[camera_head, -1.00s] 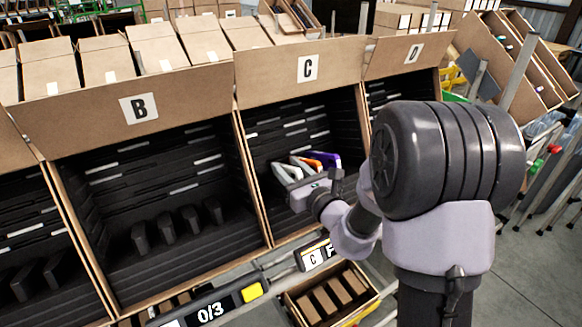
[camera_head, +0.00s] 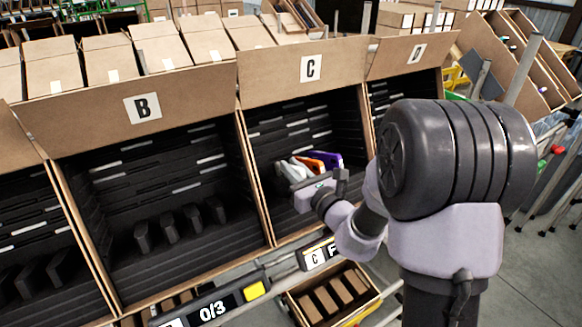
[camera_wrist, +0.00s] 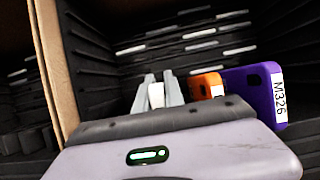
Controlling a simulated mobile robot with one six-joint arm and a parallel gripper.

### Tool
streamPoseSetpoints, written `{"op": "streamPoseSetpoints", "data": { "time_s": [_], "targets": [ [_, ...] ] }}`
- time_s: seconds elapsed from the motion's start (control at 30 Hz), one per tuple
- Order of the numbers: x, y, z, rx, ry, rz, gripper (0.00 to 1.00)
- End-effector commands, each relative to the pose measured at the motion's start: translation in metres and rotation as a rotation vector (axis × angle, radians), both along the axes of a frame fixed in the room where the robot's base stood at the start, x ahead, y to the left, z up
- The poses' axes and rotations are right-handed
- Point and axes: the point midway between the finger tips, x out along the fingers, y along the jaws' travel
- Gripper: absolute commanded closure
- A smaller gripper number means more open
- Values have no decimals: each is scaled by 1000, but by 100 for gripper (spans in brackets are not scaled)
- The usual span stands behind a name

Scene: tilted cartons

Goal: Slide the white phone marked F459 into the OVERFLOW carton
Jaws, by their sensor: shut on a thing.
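My gripper (camera_wrist: 157,92) is shut on a white phone (camera_wrist: 156,97), which shows edge-on between the two grey fingers in the wrist view. Its marking is not visible. In the head view my gripper is inside the front of the carton marked C (camera_head: 311,68), at a group of phones. An orange phone (camera_wrist: 207,86) and a purple phone marked M326 (camera_wrist: 262,88) stand just right of my gripper in the wrist view. No OVERFLOW label can be read in these views.
A carton wall (camera_wrist: 56,70) is close on the left in the wrist view. Carton B (camera_head: 143,107) to the left has several dark dividers and open room. A small box with brown dividers (camera_head: 372,290) sits below carton C. A counter (camera_head: 212,311) reads 0/3.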

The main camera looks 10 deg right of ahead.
Motion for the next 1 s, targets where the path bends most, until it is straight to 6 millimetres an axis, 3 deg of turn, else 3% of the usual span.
{"op": "streamPoseSetpoints", "data": {
  "time_s": [0.53,1.0],
  "targets": [
    [-23,-8,18,0,-2,-1,100],
    [-67,-23,46,1,-2,-2,100]
  ]
}}
